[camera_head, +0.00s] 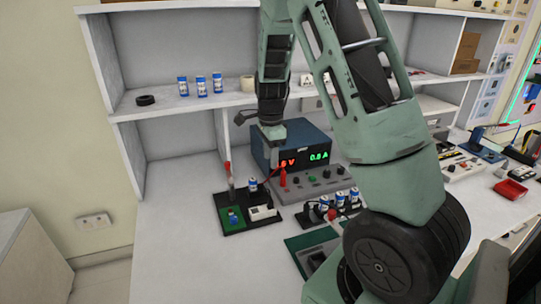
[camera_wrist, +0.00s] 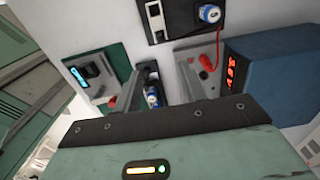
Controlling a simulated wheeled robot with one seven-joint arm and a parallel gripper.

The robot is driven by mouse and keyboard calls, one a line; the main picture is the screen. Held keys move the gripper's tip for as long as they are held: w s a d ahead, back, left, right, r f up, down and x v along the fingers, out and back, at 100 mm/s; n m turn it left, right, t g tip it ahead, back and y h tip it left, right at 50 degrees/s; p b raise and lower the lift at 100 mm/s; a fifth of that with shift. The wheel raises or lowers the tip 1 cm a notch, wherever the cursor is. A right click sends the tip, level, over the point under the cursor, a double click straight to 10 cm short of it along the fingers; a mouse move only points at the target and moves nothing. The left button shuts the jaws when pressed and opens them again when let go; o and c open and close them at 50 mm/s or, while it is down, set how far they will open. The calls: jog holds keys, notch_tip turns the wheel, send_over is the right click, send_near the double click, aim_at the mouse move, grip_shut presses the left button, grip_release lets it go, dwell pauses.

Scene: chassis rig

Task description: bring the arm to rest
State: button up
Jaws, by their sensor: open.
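My green arm fills the middle and right of the head view, bent with its forearm hanging down. My gripper (camera_head: 271,132) is at its lower end, over the bench and in front of the blue power supply (camera_head: 300,147). In the wrist view, my gripper (camera_wrist: 158,78) shows two grey fingers standing apart with nothing clearly held between them. A small blue-and-white cylinder (camera_wrist: 153,96) shows beyond the gap, on the bench side. The fingertips are hard to make out in the head view.
A black board with a green patch (camera_head: 236,222) and a grey knob panel (camera_head: 312,180) stand on the white bench (camera_head: 180,250). White shelves (camera_head: 190,110) rise behind. A red tray (camera_head: 509,190) lies at right. The bench's left front is clear.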

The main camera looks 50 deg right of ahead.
dwell(0.4)
jog(key=s+a+r+n+y, duration=0.1)
jog(key=s+a+r+n, duration=0.1)
jog(key=a+n, duration=0.75)
jog(key=s+a+r+n, duration=0.3)
jog(key=a+n, duration=0.1)
jog(key=a, duration=1)
jog(key=s+a+r+n, duration=0.1)
jog(key=s+a+n, duration=0.5)
jog(key=s+n, duration=0.2)
jog(key=s+a+r+n, duration=0.1)
jog(key=s+a+n, duration=0.6)
jog(key=s+n, duration=0.2)
jog(key=shift+s, duration=1.05)
jog(key=shift+a, duration=0.1)
